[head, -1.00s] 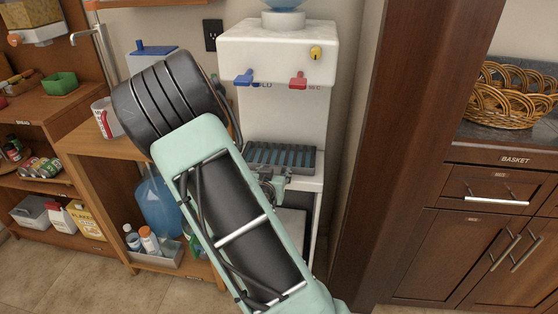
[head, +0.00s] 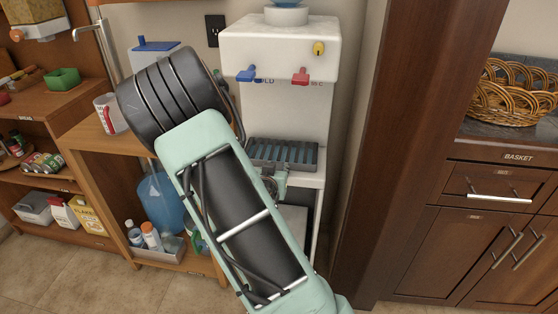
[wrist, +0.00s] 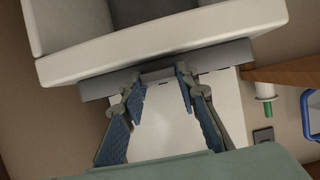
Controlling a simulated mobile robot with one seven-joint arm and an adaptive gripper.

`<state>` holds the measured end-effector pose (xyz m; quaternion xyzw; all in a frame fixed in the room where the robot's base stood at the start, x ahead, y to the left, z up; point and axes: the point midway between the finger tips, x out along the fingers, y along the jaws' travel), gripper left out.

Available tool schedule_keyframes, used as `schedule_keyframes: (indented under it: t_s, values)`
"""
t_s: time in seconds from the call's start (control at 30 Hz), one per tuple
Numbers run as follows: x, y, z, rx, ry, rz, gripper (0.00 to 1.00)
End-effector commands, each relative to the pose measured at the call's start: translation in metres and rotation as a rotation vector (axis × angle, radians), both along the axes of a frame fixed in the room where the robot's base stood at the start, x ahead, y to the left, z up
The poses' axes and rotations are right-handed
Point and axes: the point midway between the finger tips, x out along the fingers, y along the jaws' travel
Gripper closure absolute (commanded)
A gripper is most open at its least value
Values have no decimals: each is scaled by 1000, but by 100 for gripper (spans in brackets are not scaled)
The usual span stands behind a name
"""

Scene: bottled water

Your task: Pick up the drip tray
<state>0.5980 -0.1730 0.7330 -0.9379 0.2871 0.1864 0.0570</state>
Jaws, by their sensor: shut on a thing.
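The drip tray (head: 300,153) is a dark grey tray with a slatted top. It sits in the recess of the white water dispenser (head: 265,45), below the blue and red taps. In the wrist view it shows as a grey bar (wrist: 100,88) across the dispenser. My gripper (wrist: 160,82) is at the middle of the tray's front edge, its two fingers on either side of a small grey part there, shut on the tray. In the head view my arm hides most of the gripper and the tray's lower left.
A brown wooden panel (head: 365,150) stands close on the right. A wicker basket (head: 515,95) is far right.

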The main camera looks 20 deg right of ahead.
Motion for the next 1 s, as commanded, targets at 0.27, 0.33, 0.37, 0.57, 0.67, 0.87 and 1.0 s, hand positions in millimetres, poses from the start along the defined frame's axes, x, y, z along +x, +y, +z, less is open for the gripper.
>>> schedule_keyframes:
  t_s: [0.27, 0.33, 0.37, 0.57, 0.67, 0.87, 1.0]
  values:
    - [1, 0, 10, 0, -4, 0, 100]
    - [1, 0, 15, 1, -4, 0, 100]
    - [1, 0, 18, 1, -4, 0, 100]
    - [1, 1, 39, 1, -5, 1, 100]
    - [1, 1, 50, 0, -4, 1, 100]
    - [1, 0, 71, 1, -4, 0, 100]
    - [1, 0, 83, 0, -4, -1, 100]
